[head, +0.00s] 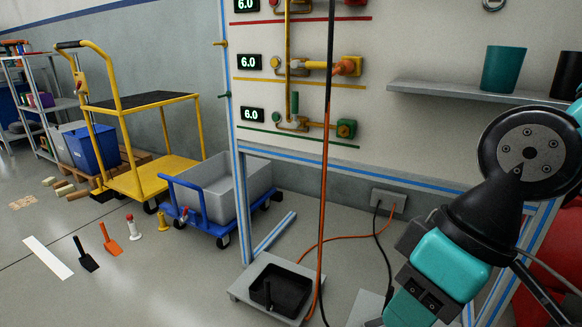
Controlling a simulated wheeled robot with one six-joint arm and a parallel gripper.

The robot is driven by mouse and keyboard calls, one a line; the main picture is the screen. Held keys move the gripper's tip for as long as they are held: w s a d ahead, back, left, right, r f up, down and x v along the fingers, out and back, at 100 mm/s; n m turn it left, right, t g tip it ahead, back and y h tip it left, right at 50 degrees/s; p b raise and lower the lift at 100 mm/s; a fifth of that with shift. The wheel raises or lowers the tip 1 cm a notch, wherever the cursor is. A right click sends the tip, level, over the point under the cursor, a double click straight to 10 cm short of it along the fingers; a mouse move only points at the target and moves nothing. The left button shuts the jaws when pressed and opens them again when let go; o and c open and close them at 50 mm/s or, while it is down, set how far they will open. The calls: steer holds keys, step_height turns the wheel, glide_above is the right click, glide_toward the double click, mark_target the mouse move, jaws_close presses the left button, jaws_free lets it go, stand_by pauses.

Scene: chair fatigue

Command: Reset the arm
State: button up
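My arm fills the right edge of the head view, with teal and black links and a round grey joint face with several screws. It is bent in front of the wall panel and close to the shelf. I cannot make out any gripper fingers in this view, so whether my gripper is open or holds anything is hidden.
A grey wall shelf (478,96) holds a dark green cup (502,69) near my arm. A wall panel (395,48) carries valves and displays.

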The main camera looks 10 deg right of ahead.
step_height(320, 180, up, 44)
steer(key=p, duration=4.1)
